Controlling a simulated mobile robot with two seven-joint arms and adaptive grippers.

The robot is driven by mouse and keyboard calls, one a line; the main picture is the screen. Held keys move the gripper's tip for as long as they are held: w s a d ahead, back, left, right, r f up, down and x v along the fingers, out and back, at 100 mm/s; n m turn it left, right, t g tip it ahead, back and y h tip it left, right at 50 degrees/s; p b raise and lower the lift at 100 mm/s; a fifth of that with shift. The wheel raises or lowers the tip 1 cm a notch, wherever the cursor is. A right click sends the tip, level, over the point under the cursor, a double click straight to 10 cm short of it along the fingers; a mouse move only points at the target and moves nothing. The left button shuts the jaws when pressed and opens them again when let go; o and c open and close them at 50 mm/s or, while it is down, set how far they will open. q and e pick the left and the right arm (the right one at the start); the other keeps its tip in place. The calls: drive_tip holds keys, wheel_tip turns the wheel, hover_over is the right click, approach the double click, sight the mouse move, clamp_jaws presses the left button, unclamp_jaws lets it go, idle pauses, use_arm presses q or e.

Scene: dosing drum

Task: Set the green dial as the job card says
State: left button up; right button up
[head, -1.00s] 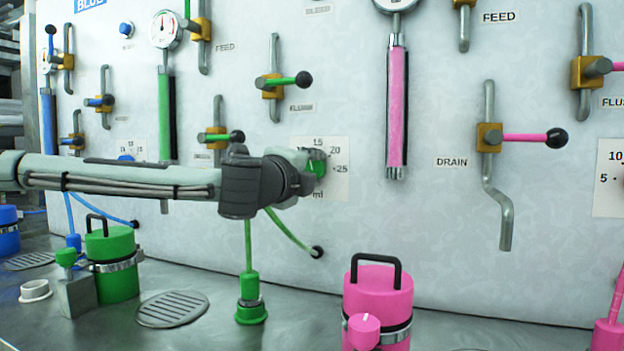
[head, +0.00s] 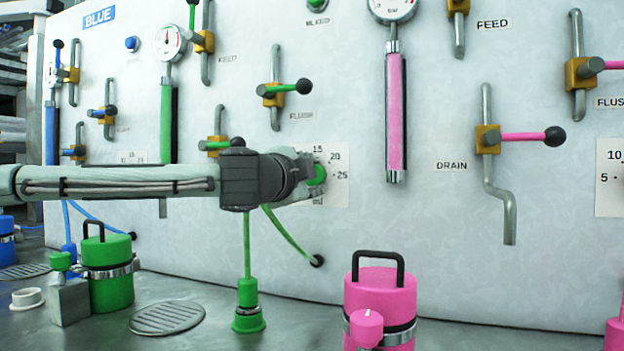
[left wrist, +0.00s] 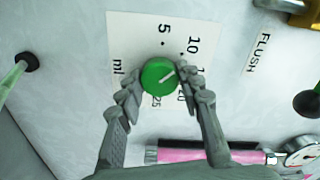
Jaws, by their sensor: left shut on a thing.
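The green dial (left wrist: 158,76) sits on a white scale plate (left wrist: 135,35) marked in ml, with 5, 10, 20 and 25 readable in the left wrist view. My left gripper (left wrist: 165,92) has its two fingers on opposite sides of the dial, shut on it. In the head view the dial (head: 317,174) shows green at the tips of my left gripper (head: 308,172), beside the 15, 20 and 25 marks. No job card is readable. My right gripper is out of view.
A green-handled flush valve (head: 275,90) is above the dial, and a green hose (head: 290,235) hangs below. A pink canister (head: 380,295) and a green canister (head: 108,270) stand on the metal bench. A pink gauge column (head: 396,115) is right of the dial.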

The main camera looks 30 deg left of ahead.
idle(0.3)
use_arm(q)
drive_tip(key=o, duration=1.1)
drive_tip(key=shift+o, duration=0.2)
drive_tip(key=v, duration=1.2)
drive_tip(key=shift+d, duration=0.1)
